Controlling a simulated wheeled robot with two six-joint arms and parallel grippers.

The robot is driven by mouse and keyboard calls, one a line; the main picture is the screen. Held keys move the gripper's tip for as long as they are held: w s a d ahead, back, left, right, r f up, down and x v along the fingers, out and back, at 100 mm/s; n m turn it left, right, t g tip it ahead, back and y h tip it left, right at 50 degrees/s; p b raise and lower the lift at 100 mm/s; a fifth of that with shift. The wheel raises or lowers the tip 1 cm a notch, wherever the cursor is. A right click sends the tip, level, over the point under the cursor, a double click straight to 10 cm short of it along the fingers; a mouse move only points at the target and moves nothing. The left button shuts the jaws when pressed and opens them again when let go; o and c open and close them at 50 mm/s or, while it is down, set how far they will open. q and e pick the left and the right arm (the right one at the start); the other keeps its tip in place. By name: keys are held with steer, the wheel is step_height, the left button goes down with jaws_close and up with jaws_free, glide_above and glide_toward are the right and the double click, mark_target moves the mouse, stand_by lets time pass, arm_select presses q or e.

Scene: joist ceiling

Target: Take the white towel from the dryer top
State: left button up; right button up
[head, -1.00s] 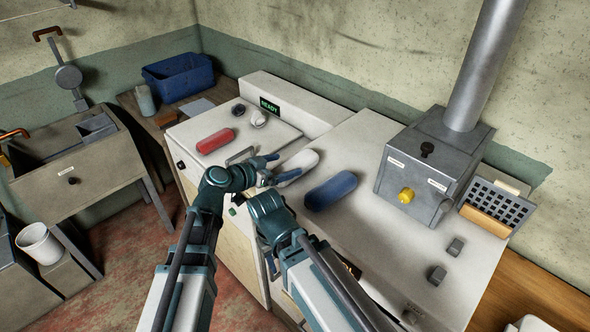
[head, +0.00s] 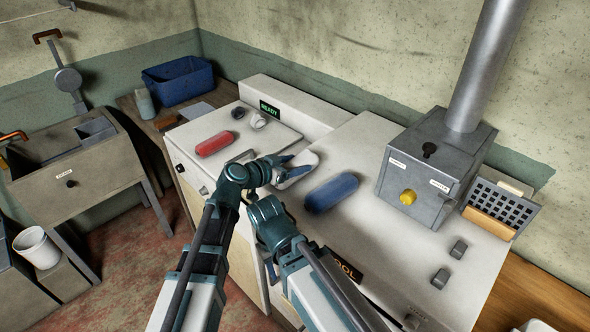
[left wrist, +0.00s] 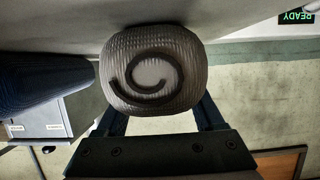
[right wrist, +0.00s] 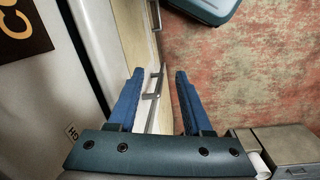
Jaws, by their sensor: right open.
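The white towel (head: 309,158) is a roll lying on the white machine top (head: 365,135), left of a blue roll. In the left wrist view its spiral end (left wrist: 150,72) faces me. My left gripper (head: 291,171) has its fingers on either side of the near part of the roll, spread about its width. The fingertips are partly hidden by the towel, and I cannot tell whether they touch it. My right gripper (right wrist: 154,85) is open and empty in front of the machine, above the floor; the head view shows its arm close beside the left one.
A blue roll (head: 331,193) lies right of the towel, a red roll (head: 215,144) to its left. A grey box with a pipe (head: 430,165) stands at the right. A READY display (head: 269,108) is behind. Two small grey blocks (head: 458,249) lie near the right edge.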

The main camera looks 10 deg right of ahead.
mark_target(295, 162)
arm_select(q)
steer(key=c, duration=0.9)
steer(key=shift+o, duration=0.2)
steer(key=shift+r, duration=0.1)
step_height(295, 162, up, 10)
steer(key=p, duration=1)
